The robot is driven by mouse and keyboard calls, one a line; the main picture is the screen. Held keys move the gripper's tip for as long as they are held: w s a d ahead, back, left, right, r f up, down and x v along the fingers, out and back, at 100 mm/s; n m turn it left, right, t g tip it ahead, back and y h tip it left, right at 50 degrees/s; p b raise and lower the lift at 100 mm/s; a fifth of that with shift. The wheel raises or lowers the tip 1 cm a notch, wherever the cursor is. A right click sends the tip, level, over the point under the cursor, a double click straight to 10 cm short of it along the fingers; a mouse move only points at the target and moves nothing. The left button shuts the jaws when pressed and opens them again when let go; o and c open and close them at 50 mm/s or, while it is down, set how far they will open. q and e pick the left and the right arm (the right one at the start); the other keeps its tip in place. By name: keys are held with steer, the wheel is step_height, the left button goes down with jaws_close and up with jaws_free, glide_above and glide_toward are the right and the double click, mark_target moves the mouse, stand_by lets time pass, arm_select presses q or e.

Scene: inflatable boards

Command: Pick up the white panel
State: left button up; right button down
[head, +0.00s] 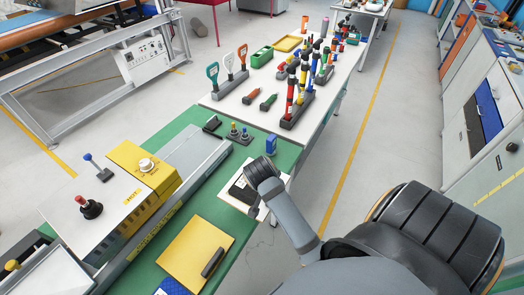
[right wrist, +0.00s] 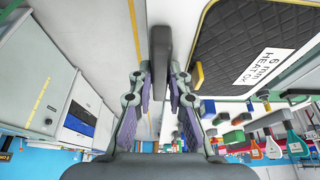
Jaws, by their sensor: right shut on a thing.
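The white panel (head: 236,204) lies at the right edge of the green bench in the head view, largely covered by my right gripper (head: 258,183). A black pad (head: 241,192) shows on it. In the right wrist view the quilted pad (right wrist: 250,40) carries a label reading "6 mm HEAT OK". My right gripper (right wrist: 165,88) is shut on a dark grey handle bar (right wrist: 172,45), which appears to belong to the panel. I cannot tell whether the panel is clear of the bench. My left gripper is not in view.
A yellow panel (head: 188,252) with a dark handle lies nearer on the green bench. A blue block (head: 271,144) stands just beyond the white panel. A white table (head: 230,107) with tools and colored stands continues behind. Open floor (head: 355,150) is to the right.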

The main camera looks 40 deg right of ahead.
steer(key=s+d+r, duration=0.1)
steer(key=s+r, duration=0.1)
steer(key=s, duration=0.4)
steer(key=shift+s+d+r+b, duration=0.35)
steer(key=shift+r+b, duration=0.05)
